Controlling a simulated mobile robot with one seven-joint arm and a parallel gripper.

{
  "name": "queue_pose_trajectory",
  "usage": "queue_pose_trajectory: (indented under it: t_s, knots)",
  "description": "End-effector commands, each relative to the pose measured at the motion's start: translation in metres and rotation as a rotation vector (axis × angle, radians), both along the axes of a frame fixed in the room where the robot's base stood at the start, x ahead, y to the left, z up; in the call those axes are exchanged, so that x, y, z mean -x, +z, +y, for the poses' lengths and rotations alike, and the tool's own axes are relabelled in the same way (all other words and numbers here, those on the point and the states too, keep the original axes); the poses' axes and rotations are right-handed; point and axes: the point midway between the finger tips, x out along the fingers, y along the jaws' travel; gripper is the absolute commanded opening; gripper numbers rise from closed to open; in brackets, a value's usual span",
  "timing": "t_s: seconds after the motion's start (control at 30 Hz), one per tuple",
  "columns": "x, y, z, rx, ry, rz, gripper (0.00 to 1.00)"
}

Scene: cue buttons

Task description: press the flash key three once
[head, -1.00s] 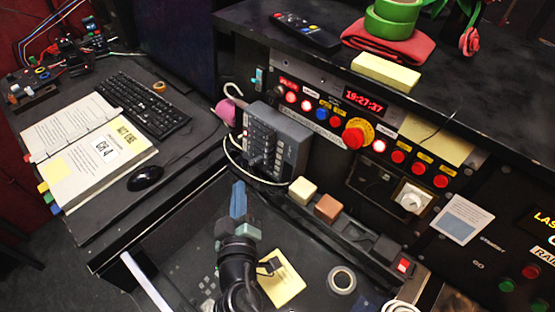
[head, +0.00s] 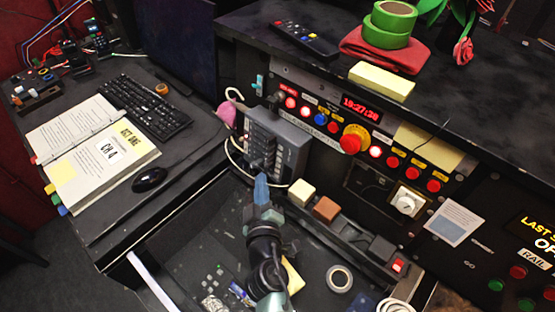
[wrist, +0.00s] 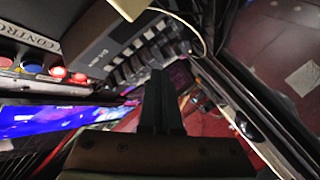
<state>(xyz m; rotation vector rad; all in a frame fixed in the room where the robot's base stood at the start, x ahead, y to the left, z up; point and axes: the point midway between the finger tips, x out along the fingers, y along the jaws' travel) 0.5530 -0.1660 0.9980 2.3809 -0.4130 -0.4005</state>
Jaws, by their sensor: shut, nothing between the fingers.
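The grey control box (head: 293,143) stands against the console front, with a column of dark keys and sliders (head: 262,148) on its face. In the wrist view the box (wrist: 95,42) is close, and its row of small dark keys (wrist: 150,48) runs past my fingertips. I cannot tell which key is flash key three. My gripper (head: 261,180) is shut and empty, its blue-grey fingers pointing up at the box's lower end. In the wrist view my gripper (wrist: 158,75) overlaps part of the key row. I cannot tell whether it touches a key.
A cable (head: 240,165) loops beside the box. A cream block (head: 301,192) and a brown block (head: 326,209) sit on the ledge to the right. Lit buttons and a red emergency knob (head: 350,143) line the console. A tape roll (head: 339,278) lies below.

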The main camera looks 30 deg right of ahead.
Motion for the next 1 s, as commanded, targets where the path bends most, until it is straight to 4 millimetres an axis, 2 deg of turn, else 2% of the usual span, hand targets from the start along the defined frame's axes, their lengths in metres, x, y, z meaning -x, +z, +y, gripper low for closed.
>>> queue_pose_trajectory:
  t_s: [0.13,0.3,1.0]
  knots:
    - [-0.006,-0.001,-0.017,-0.001,-0.003,0.001,0.0]
    - [-0.01,-0.003,-0.025,-0.001,0.0,-0.001,0.0]
    - [-0.01,-0.004,-0.027,0.0,0.0,0.0,0.0]
